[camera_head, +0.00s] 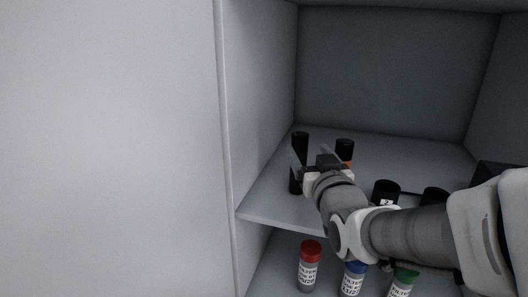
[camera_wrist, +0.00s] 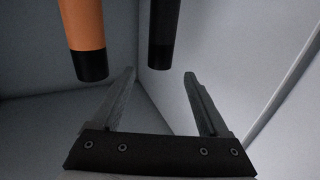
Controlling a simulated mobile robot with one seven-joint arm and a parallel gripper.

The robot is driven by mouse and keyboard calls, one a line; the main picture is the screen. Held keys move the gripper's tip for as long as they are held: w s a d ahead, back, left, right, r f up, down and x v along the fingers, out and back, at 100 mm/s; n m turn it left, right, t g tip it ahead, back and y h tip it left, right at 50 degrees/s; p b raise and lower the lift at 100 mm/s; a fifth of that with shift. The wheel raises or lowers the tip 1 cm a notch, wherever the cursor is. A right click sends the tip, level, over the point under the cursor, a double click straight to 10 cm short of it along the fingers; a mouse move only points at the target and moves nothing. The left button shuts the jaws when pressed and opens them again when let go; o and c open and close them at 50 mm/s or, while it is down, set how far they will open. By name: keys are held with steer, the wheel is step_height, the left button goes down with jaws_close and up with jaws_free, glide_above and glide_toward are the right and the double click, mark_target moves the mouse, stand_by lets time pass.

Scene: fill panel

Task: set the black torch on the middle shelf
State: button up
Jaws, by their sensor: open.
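The black torch (camera_head: 298,178) stands upright on the middle shelf (camera_head: 262,206), near its left side, in the head view. In the wrist view the torch (camera_wrist: 164,35) shows as a dark cylinder lined up with the gap between my fingertips. My gripper (camera_head: 310,158) is open beside the torch, with one finger crossing in front of it in the head view. In the wrist view my gripper (camera_wrist: 160,75) has nothing clamped in it. I cannot tell whether the fingertips reach around the torch or touch it.
An orange and black cylinder (camera_head: 345,156) stands right of the torch; it also shows in the wrist view (camera_wrist: 84,25). Black-capped containers (camera_head: 386,187) stand further right, partly behind my arm. Red-capped (camera_head: 309,265), blue-capped (camera_head: 353,280) and green-capped (camera_head: 401,284) filter jars stand below.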

steer(key=shift+s+f+b, duration=0.1)
steer(key=shift+s+b, duration=0.4)
steer(key=shift+s, duration=0.2)
steer(key=s+f+g, duration=0.5)
steer(key=s+g, duration=0.1)
steer(key=s, duration=0.4)
steer(key=s+f+g+h, duration=0.1)
steer(key=s+f+g, duration=0.4)
steer(key=s, duration=0.6)
steer(key=shift+d+f+m+g, duration=0.15)
steer(key=shift+d+m+g, duration=0.2)
steer(key=shift+g, duration=0.35)
step_height(320, 180, up, 16)
steer(key=p, duration=1.5)
steer(key=shift+f+p, duration=0.25)
steer(key=shift+p, duration=0.05)
